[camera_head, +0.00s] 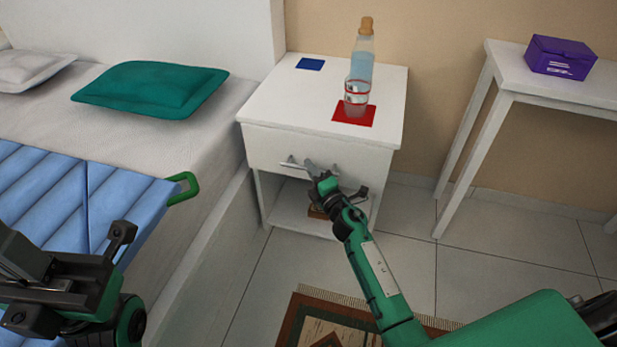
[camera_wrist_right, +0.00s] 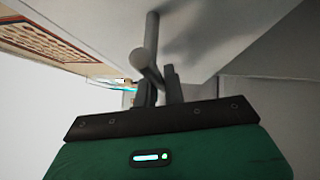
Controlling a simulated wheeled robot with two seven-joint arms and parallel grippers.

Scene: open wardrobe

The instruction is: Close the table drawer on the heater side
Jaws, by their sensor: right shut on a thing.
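The white bedside table (camera_head: 262,100) stands between the bed and the wall, with one drawer (camera_head: 268,145) above an open shelf. The drawer front looks flush or nearly flush with the table; a small gap is hard to tell. Its grey bar handle (camera_head: 290,162) is partly hidden by my right gripper (camera_head: 318,174), which is shut on it. In the right wrist view the handle (camera_wrist_right: 150,45) runs between the fingers of the right gripper (camera_wrist_right: 159,83), close to the white drawer front. My left gripper (camera_head: 70,270) is at the lower left, over the bed side; its jaw opening is unclear. I cannot identify a heater.
A bottle (camera_head: 360,75) stands on a red square (camera_head: 354,117) on the tabletop, with a blue square (camera_head: 310,64) behind. A brown item lies on the lower shelf. A white side table (camera_head: 510,75) holds a purple box (camera_head: 560,57). A rug (camera_head: 340,320) lies in front.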

